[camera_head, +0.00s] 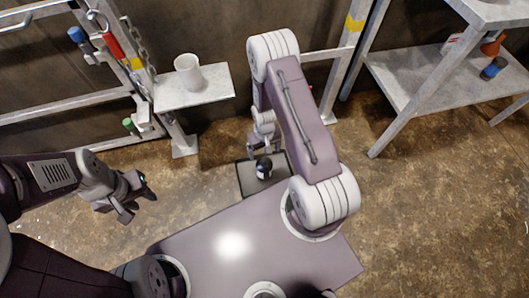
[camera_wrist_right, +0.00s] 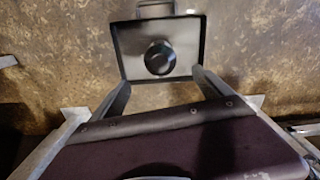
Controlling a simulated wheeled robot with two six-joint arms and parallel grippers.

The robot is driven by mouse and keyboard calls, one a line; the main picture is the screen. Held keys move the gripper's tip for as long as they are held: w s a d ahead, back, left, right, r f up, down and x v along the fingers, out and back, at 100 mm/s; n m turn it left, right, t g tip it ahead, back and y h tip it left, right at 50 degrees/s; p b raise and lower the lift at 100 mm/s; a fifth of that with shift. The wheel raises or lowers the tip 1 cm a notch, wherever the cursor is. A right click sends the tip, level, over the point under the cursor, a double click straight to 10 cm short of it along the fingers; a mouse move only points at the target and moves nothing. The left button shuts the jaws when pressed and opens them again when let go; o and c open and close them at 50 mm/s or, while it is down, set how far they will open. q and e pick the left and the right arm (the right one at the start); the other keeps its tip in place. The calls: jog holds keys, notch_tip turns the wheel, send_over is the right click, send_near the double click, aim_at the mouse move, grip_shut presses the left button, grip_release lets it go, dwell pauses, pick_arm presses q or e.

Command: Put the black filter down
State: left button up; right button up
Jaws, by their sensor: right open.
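The black filter (camera_head: 264,168) stands on a dark square tray (camera_head: 247,186) low in front of my base. My left gripper (camera_head: 135,198) is open and empty, off to the left.
A white cup (camera_head: 188,72) stands on a small grey shelf (camera_head: 215,88) at back left. A metal rack with tools (camera_head: 112,45) is at far left. A grey table (camera_head: 415,88) with a blue-black canister (camera_head: 493,68) stands at back right. The floor at right is clear.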

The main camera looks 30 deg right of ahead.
jog(key=s+a+r, duration=0.1)
jog(key=s+r, duration=0.2)
jog(key=r, duration=0.5)
jog(key=s+a+r, duration=0.2)
jog(key=r, duration=0.5)
jog(key=s+a+r+t, duration=0.1)
jog(key=s+a+r, duration=0.1)
jog(key=r, duration=0.6)
jog(key=shift+s+r+n, duration=0.35)
jog(key=shift+s+n, duration=0.05)
jog(key=shift+s, duration=0.4)
